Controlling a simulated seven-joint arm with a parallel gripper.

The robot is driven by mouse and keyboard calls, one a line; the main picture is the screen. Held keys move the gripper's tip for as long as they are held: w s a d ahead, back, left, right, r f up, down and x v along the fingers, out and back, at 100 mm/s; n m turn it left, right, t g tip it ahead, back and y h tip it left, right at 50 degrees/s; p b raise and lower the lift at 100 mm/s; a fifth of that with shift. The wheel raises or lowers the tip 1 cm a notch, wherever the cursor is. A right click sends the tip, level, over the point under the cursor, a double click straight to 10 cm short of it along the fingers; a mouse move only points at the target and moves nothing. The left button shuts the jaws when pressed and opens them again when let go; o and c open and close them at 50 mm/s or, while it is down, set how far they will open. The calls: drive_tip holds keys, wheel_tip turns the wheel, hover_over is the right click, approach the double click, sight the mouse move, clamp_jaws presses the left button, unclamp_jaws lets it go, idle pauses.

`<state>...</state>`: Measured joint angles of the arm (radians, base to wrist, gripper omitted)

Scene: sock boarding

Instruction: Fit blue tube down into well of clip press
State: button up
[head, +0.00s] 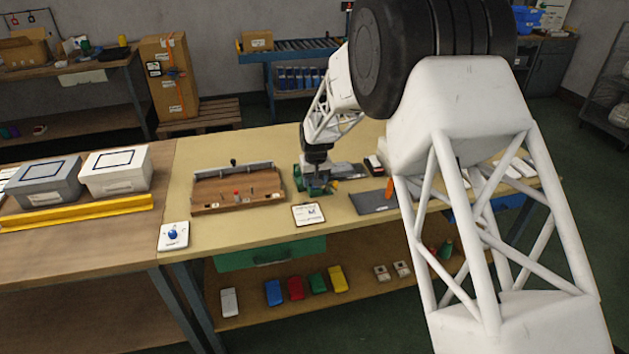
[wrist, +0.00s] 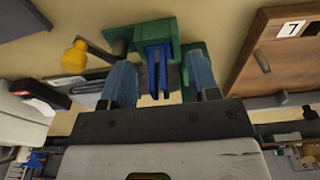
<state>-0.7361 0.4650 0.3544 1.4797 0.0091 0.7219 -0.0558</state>
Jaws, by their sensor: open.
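The green clip press (head: 313,187) stands on the tan bench, under my gripper (head: 316,170). In the wrist view the press shows as green blocks (wrist: 152,32), with a yellow-knobbed lever (wrist: 75,57) to the left. A blue piece with two prongs (wrist: 157,70), apparently the blue tube, shows at the press between my fingers. My gripper (wrist: 158,62) is open, with one finger on each side of the blue piece and a gap to it. I cannot tell how deep the blue piece sits. The well is hidden, and in the head view my gripper covers the tube.
A wooden tray (head: 236,205) with low walls stands left of the press. A white card (head: 308,214) lies in front, and a dark grey plate (head: 372,202) lies to the right. A white tile with a blue knob (head: 173,235) sits near the bench's left front edge.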

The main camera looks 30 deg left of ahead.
wheel_tip(320, 180, up, 7)
drive_tip(key=shift+s+d+r, duration=0.2)
drive_tip(key=shift+s+d, duration=0.1)
drive_tip(key=shift+d, duration=0.05)
idle(0.6)
idle(0.5)
